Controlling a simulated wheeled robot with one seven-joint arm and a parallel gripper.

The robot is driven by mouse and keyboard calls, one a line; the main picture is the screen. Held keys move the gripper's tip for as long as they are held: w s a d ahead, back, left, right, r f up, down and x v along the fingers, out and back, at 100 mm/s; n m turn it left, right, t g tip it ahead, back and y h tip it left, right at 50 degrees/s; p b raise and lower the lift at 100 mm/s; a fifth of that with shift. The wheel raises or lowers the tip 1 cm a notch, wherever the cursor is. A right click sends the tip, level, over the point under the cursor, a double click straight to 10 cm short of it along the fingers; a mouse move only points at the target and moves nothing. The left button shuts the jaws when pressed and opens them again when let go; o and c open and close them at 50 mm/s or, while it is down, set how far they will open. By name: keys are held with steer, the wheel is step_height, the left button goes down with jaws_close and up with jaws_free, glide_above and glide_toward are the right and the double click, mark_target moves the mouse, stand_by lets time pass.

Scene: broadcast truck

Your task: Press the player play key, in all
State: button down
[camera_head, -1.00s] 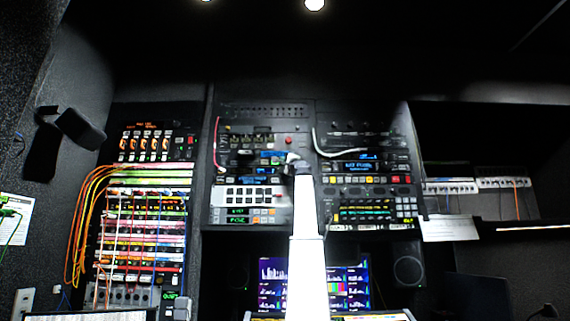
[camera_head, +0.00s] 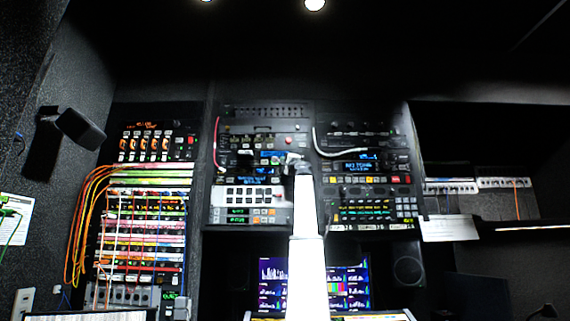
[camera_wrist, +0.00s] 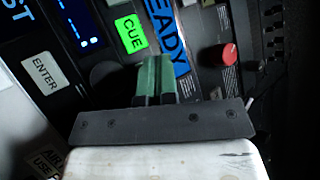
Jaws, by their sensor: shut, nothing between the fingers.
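My gripper (camera_wrist: 156,78) is shut and empty, its green fingertips together close to an equipment panel in the wrist view. A lit green CUE key (camera_wrist: 130,34) is just above and left of the fingertips. A blue display strip reading "EADY" (camera_wrist: 167,38) is just above and right of them. A white ENTER key (camera_wrist: 40,73) is further left. No key marked play is readable; the fingers and wrist hide part of the panel. In the head view my gripper (camera_head: 296,160) is in front of the middle rack; whether it touches the panel cannot be told.
A red knob (camera_wrist: 229,53) stands out from the panel right of my fingers. In the head view, a rack with orange and yellow cables (camera_head: 88,215) is at left. Monitors (camera_head: 272,284) are below the middle rack, and a speaker (camera_head: 408,268) is beside them.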

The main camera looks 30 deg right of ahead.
steer(key=shift+w+d, duration=0.1)
steer(key=shift+w, duration=0.05)
steer(key=shift+w+d, duration=0.15)
steer(key=shift+w, duration=0.05)
steer(key=shift+w+d, duration=0.15)
steer(key=shift+w, duration=0.15)
stand_by(0.7)
steer(key=shift+s, duration=0.1)
steer(key=shift+s+a, duration=0.4)
steer(key=shift+s, duration=0.15)
stand_by(0.3)
steer(key=s+a, duration=0.1)
steer(key=s, duration=0.2)
steer(key=s+a, duration=0.1)
steer(key=shift+s+a, duration=0.15)
steer(key=shift+a, duration=0.15)
stand_by(0.9)
